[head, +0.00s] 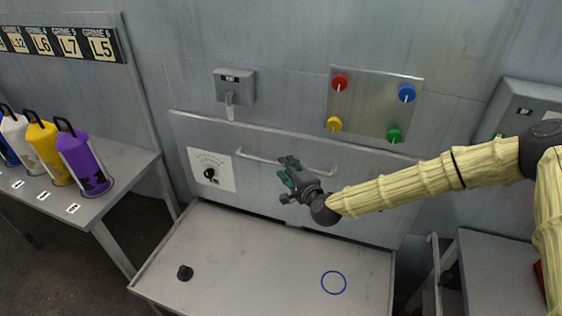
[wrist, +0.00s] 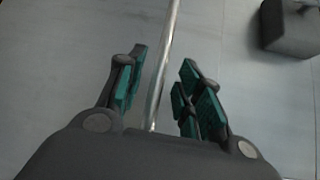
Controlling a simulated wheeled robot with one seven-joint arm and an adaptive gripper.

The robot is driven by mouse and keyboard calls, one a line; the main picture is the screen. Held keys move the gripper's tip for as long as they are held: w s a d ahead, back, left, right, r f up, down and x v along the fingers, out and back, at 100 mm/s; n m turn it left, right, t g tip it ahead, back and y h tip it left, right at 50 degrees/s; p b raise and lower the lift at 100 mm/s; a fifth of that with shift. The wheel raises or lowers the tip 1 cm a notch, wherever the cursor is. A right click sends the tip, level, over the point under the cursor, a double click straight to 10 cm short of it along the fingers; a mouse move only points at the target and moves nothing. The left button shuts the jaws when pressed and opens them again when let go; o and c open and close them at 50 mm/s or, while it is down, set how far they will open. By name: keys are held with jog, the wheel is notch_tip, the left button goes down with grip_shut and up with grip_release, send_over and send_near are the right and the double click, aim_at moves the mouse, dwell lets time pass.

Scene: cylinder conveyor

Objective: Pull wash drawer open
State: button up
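The wash drawer (head: 355,205) is a wide grey front panel in the wall, with a long light metal bar handle (head: 258,157) across it. The drawer front looks shut, flush with the wall. My gripper (head: 286,171) is at the middle of the handle, hiding part of the bar. In the wrist view, the handle (wrist: 164,55) runs between the two teal-padded fingers of my gripper (wrist: 163,82). The fingers are apart, with a gap on both sides of the bar.
A white dial plate (head: 226,160) is on the panel's left. Above are a grey dispenser (head: 234,84) and a plate with coloured knobs (head: 376,90). Coloured cylinders (head: 82,160) stand left.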

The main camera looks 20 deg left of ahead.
jog(key=shift+p+x, duration=0.3)
jog(key=shift+x, duration=0.85)
jog(key=shift+w+a, duration=0.1)
jog(key=shift+a, duration=0.05)
